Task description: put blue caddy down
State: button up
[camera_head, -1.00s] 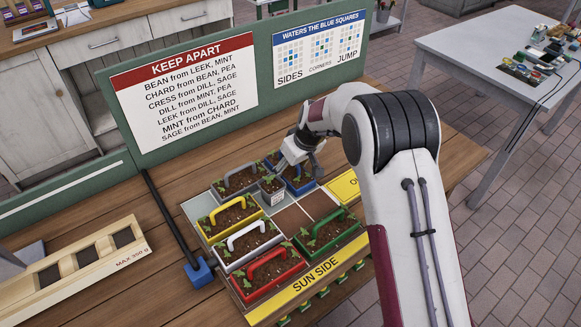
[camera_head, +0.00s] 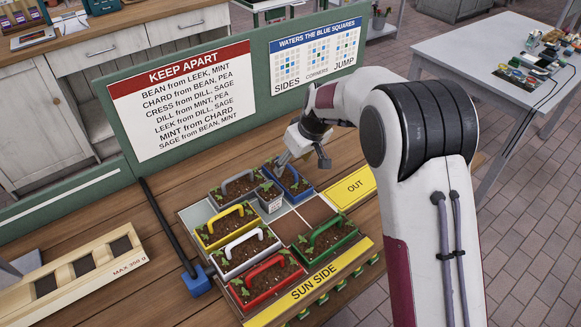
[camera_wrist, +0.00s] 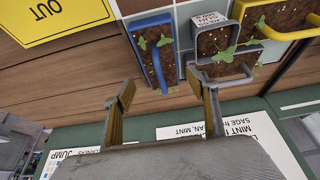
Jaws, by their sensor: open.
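The blue caddy (camera_head: 300,188) holds soil and seedlings and sits upright in the back right of the planting tray (camera_head: 190,222). Its blue handle shows in the wrist view (camera_wrist: 153,62). My gripper (camera_head: 304,160) is open and empty, just above and behind the blue caddy. In the wrist view its two fingers (camera_wrist: 165,103) are wide apart, with the blue handle clear of them. A small grey pot with a white label (camera_head: 270,206) stands close beside the blue caddy.
A grey caddy (camera_head: 238,186) is at the back left. Yellow (camera_head: 226,227), white (camera_head: 245,250), red (camera_head: 266,283) and green (camera_head: 328,241) caddies fill other squares. Bare brown squares (camera_head: 290,226) lie mid-tray. The green sign board (camera_head: 250,100) stands close behind; a yellow OUT plate (camera_head: 352,187) lies at right.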

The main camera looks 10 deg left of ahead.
jog(key=shift+v, duration=2.6)
jog(key=s+d+r+m+t+h, duration=0.1)
jog(key=s+d+r+m, duration=0.3)
jog(key=s+d+r, duration=1.05)
jog(key=s+d+m+h, duration=0.1)
jog(key=s+d, duration=0.4)
jog(key=s, duration=0.6)
jog(key=s+d+m+t+h, duration=0.1)
jog(key=s+d+m, duration=0.3)
jog(key=s, duration=0.8)
jog(key=shift+s+d+f, duration=0.25)
jog(key=shift+s+d, duration=0.1)
jog(key=shift+d, duration=0.4)
